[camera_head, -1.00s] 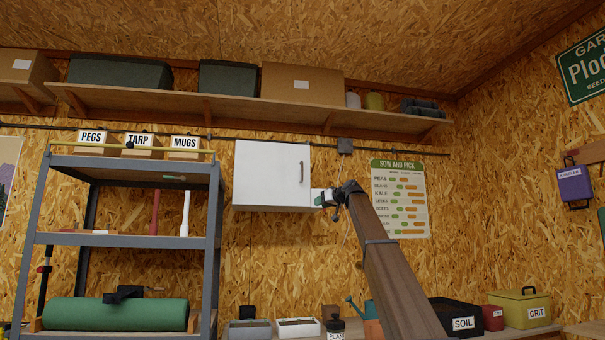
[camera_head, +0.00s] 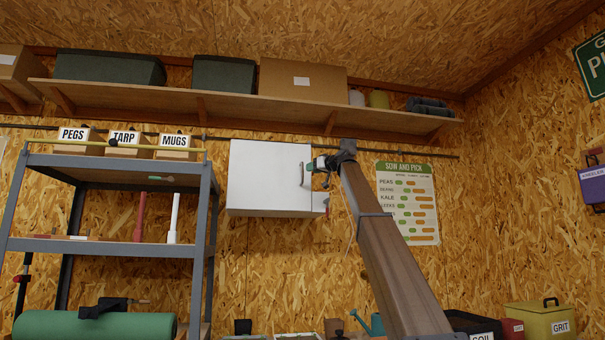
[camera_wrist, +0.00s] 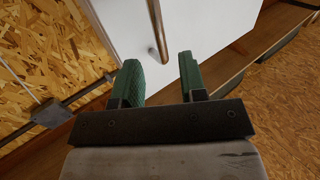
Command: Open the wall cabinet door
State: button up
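The white wall cabinet (camera_head: 265,175) hangs below the long shelf, and its door looks shut. A vertical bar handle (camera_head: 302,175) sits near the door's right edge. My gripper (camera_head: 311,163) is at the door's right side, by the upper part of the handle. In the wrist view the white door (camera_wrist: 220,25) fills the upper middle. The bronze handle (camera_wrist: 157,30) ends just beyond the gap between my green-padded fingers (camera_wrist: 160,66). The fingers are apart and empty. I cannot tell whether either finger touches the handle.
The long shelf (camera_head: 230,105) with boxes runs above the cabinet. A metal shelf unit (camera_head: 200,210) stands to the left. A thin rail (camera_head: 420,155) and a planting poster (camera_head: 408,200) are on the wall to the right. The wall below the cabinet is clear.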

aim_at(302, 171)
jog(key=x, duration=0.7)
jog(key=shift+w, duration=0.1)
jog(key=shift+c, duration=0.4)
grip_shut()
